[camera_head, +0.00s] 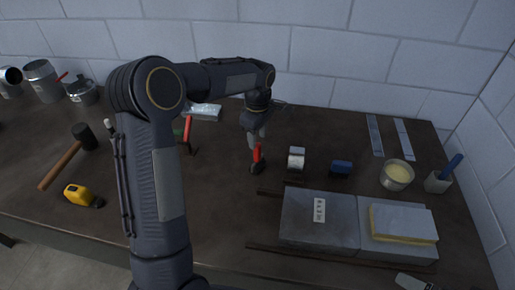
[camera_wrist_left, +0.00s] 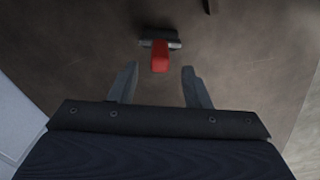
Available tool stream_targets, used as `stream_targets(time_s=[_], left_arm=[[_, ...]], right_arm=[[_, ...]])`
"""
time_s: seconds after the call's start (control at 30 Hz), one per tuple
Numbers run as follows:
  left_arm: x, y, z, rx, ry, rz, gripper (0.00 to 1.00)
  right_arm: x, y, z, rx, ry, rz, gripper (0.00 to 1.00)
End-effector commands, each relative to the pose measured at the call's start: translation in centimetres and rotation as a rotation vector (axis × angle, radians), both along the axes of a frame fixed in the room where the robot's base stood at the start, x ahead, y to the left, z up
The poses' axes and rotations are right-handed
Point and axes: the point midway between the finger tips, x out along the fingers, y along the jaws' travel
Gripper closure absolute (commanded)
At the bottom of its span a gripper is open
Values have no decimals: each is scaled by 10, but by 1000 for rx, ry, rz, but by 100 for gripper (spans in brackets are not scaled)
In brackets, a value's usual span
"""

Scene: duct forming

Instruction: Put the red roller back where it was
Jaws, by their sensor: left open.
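The red roller (camera_head: 258,157) stands on the dark table in the middle of the head view, its red handle up and its dark roller part at the table. It also shows in the left wrist view (camera_wrist_left: 160,56), ahead of the fingertips and between their lines. My left gripper (camera_head: 254,140) is right above and beside the roller in the head view. Its two fingers (camera_wrist_left: 158,84) are apart in the wrist view, with nothing held between them. My right gripper does not show.
A white-and-dark block (camera_head: 296,158) and a blue block (camera_head: 341,168) stand right of the roller. Grey slabs (camera_head: 318,222) with a yellow sponge-like block (camera_head: 402,224) lie at front right. A hammer (camera_head: 62,163) and yellow tape measure (camera_head: 82,195) lie left. Bare table lies around the roller's left.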

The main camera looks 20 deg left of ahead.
Motion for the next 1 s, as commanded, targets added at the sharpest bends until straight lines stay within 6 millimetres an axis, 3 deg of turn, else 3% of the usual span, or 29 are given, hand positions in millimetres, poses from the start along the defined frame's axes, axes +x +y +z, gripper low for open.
stream_targets(time_s=[0.13,0.33,0.47,0.57,0.73,0.87,1.0], left_arm=[[1,0,29,0,-4,1,57],[-1,0,49,-1,-2,-3,57],[-15,2,65,-17,-25,-63,57],[-42,4,83,-42,-70,-179,57],[-110,2,110,-83,-184,-448,57],[-164,-5,117,-91,-287,-652,57],[-220,-17,112,-75,-405,-861,57]], right_arm=[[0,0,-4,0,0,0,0],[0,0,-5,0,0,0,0],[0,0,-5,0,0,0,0],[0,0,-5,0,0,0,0],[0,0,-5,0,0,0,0],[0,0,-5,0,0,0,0],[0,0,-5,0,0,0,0]])
